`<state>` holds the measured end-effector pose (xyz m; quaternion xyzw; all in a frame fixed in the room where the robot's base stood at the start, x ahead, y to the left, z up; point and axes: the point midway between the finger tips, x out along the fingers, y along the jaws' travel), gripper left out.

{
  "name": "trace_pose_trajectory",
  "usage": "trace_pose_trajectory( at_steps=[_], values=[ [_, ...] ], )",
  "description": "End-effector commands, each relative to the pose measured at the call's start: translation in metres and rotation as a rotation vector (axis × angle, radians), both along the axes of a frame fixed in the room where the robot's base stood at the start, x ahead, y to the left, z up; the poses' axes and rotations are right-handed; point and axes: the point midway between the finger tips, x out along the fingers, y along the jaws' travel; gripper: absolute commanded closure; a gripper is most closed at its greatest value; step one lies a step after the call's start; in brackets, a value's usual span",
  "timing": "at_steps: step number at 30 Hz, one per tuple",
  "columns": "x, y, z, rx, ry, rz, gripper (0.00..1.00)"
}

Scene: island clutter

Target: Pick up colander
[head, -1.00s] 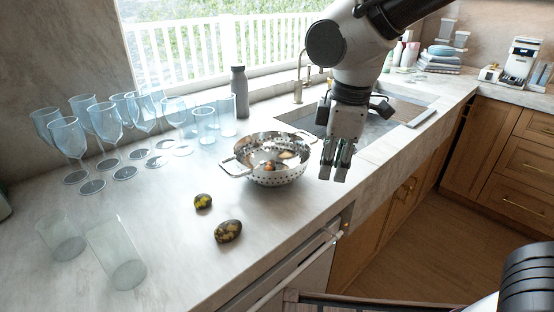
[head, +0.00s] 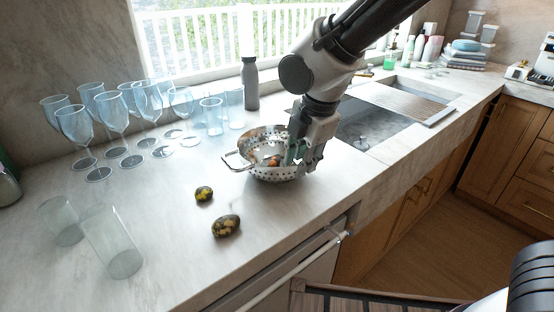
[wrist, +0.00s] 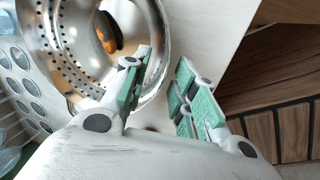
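The colander (head: 270,173) is a shiny perforated metal bowl on the counter, upright, with a wire handle at its left. It holds a few small brownish items. My gripper (head: 304,158) points down at its right rim. In the wrist view the colander (wrist: 75,45) fills the upper left, with an orange-brown item inside. There my gripper (wrist: 164,60) is open, one green-padded finger over the bowl's inside and the other outside, with the rim between them. I see a gap between the fingers. The colander's right handle is hidden by my gripper in the head view.
Two dark mottled fruits (head: 226,225) lie in front of the colander. Several wine glasses (head: 112,115) and tumblers stand at the left. A grey bottle (head: 250,83) stands behind, and the sink (head: 368,122) is to the right. The counter's front edge is close.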

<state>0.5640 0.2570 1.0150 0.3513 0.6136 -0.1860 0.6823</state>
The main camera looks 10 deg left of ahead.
Motion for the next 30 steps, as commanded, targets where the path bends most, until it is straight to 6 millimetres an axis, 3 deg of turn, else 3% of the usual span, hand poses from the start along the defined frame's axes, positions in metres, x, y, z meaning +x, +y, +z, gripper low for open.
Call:
trace_pose_trajectory(
  at_steps=[4,12,17,30],
  values=[
    [0.003,0.003,-0.018,0.0,0.0,0.0,0.72],
    [0.004,0.004,-0.021,0.001,-0.001,0.0,0.72],
    [0.004,0.004,-0.021,0.001,-0.001,-0.001,1.0],
    [0.005,0.005,-0.016,0.004,-0.002,-0.001,1.0]
  ],
)
